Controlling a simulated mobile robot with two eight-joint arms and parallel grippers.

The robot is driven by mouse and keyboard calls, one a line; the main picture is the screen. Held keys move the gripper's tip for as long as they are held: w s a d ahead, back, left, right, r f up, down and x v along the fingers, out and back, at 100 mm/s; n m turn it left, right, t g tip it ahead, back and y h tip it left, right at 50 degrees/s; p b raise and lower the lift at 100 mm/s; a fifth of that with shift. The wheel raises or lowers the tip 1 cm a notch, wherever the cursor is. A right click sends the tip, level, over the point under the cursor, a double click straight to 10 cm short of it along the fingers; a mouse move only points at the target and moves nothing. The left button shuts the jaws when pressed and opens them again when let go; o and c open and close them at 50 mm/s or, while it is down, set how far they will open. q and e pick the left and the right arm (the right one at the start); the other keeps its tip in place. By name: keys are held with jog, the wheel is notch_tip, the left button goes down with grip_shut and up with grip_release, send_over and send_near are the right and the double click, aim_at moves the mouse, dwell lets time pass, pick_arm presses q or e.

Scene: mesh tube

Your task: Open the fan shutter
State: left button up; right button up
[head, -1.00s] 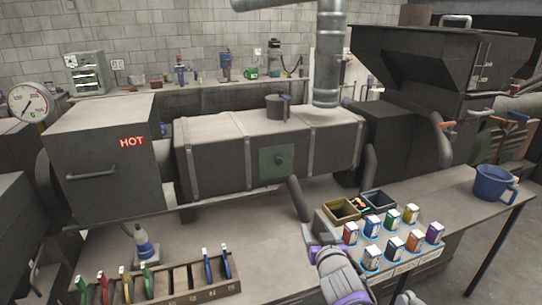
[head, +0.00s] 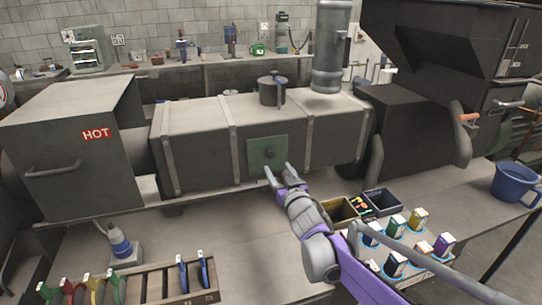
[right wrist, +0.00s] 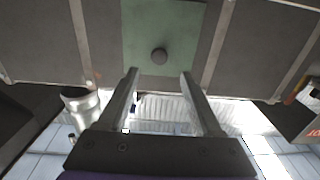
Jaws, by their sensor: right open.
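The fan shutter looks to be the green square plate (head: 262,152) with a dark round knob (head: 269,153) on the front of the long dark duct box (head: 200,150). My right gripper (head: 280,172) is open and empty, just in front of the plate's lower edge. In the right wrist view the plate (right wrist: 185,25) and its knob (right wrist: 159,56) lie straight ahead, beyond and between the two open fingertips (right wrist: 158,72). The fingers appear apart from the knob. My left gripper is not in view.
A pot (head: 271,92) stands on the duct. A HOT-labelled box (head: 75,150) is at left. On the bench are a bottle (head: 120,243), a slotted wooden rack (head: 150,285), small bins (head: 381,203), several small cartons (head: 418,219) and a blue jug (head: 513,181).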

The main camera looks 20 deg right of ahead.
aim_at(271, 155)
jog(key=w+p, duration=0.1)
jog(key=w, duration=0.7)
grip_shut()
dwell(1.3)
